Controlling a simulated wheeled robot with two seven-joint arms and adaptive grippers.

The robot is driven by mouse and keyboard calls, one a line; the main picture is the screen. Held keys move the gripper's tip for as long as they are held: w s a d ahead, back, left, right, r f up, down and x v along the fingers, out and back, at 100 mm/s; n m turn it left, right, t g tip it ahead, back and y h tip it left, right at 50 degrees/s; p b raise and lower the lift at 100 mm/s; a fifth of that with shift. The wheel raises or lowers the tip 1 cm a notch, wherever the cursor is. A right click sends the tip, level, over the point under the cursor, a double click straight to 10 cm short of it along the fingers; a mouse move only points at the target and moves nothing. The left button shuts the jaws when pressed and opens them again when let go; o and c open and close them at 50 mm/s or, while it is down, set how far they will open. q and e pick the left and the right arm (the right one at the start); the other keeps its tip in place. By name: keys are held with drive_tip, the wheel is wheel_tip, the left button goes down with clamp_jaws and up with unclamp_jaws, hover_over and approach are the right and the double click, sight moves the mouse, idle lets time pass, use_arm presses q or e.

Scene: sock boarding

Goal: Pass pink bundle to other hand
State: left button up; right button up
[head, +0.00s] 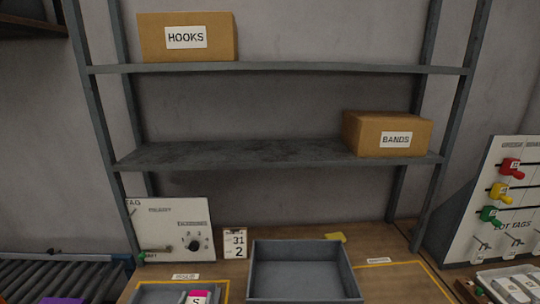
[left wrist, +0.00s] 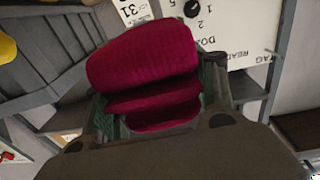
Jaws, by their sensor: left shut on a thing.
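The pink bundle (left wrist: 145,55) is a deep pink, ribbed, folded roll with several layers, filling the middle of the left wrist view. My left gripper (left wrist: 150,108) is shut on it, with a dark finger on either side of the lower folds. The fingertips are partly hidden by the bundle. In the head view I cannot make out either gripper. A bright pink piece with a white "S" tag (head: 199,297) shows at the bottom edge there; I cannot tell whether it is the same bundle. My right gripper is in neither view.
An empty grey tray (head: 255,271) stands on the wooden bench. Behind it are a "31 2" card (head: 235,243) and a dial panel (head: 172,230). Shelves above hold the HOOKS box (head: 187,50) and BANDS box (head: 365,139). A lever board (head: 510,185) stands right.

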use_arm(q)
drive_tip(key=shift+s+f, duration=0.4)
drive_tip(key=shift+f, duration=0.1)
drive_tip(key=shift+r, duration=0.15)
drive_tip(key=d+r+m+g+h, duration=0.2)
drive_tip(key=d+r+m+h, duration=0.2)
drive_tip(key=d+r, duration=0.3)
drive_tip(key=s+d+r+m+g+h, duration=0.1)
drive_tip(key=d+r+m+h, duration=0.3)
drive_tip(key=r, duration=1)
drive_tip(key=shift+d+r+g+h, duration=0.2)
drive_tip(key=shift+d+g+h, duration=0.4)
drive_tip(key=shift+d+h, duration=1.3)
drive_tip(key=shift+d, duration=0.1)
drive_tip(key=shift+w+d, duration=0.1)
drive_tip(key=shift+d, duration=0.05)
